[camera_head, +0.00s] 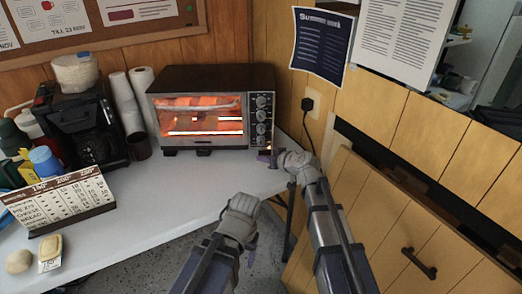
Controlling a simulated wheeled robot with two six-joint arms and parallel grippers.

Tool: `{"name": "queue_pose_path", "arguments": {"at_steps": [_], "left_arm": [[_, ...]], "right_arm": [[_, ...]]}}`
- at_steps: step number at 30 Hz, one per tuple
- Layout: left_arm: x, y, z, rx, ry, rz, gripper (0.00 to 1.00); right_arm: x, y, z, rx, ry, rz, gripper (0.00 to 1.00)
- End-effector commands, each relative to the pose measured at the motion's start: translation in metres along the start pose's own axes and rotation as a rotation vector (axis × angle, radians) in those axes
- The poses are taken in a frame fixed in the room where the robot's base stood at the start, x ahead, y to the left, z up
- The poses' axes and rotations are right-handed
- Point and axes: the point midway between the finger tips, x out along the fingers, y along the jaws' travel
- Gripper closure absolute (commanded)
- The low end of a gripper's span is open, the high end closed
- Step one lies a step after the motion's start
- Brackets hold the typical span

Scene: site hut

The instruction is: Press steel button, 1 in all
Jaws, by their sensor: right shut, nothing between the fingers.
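The toaster oven (205,80) stands on the white table against the back wall, its inside glowing orange. Its right-hand panel carries several round knobs (261,115) in a column. The steel button does not show clearly; the lowest part of the panel, with a small amber spot, is close to my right gripper. My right gripper (266,160) is shut and empty, with its fingertips just in front of the oven's lower right corner. I cannot tell whether it touches. My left gripper (250,248) hangs lower, by the table's front edge, and its fingers are mostly hidden.
A black coffee maker (83,122), paper rolls (124,103) and a brown cup (139,146) stand left of the oven. The middle of the white table (170,205) is clear. Wooden panels stand at the right.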

Motion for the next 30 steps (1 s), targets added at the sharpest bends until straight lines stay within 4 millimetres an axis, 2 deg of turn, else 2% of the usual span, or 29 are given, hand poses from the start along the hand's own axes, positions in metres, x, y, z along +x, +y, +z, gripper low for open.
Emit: {"name": "queue_pose_path", "arguments": {"at_steps": [9,30], "left_arm": [[0.000,0.000,0.000,0.000,0.000,0.000,0.34],[0.000,0.000,0.000,0.000,0.000,0.000,0.34]], "right_arm": [[-0.020,-0.015,0.015,0.000,0.000,0.000,1.00],[-0.020,-0.015,0.015,0.000,0.000,0.000,1.00]]}}
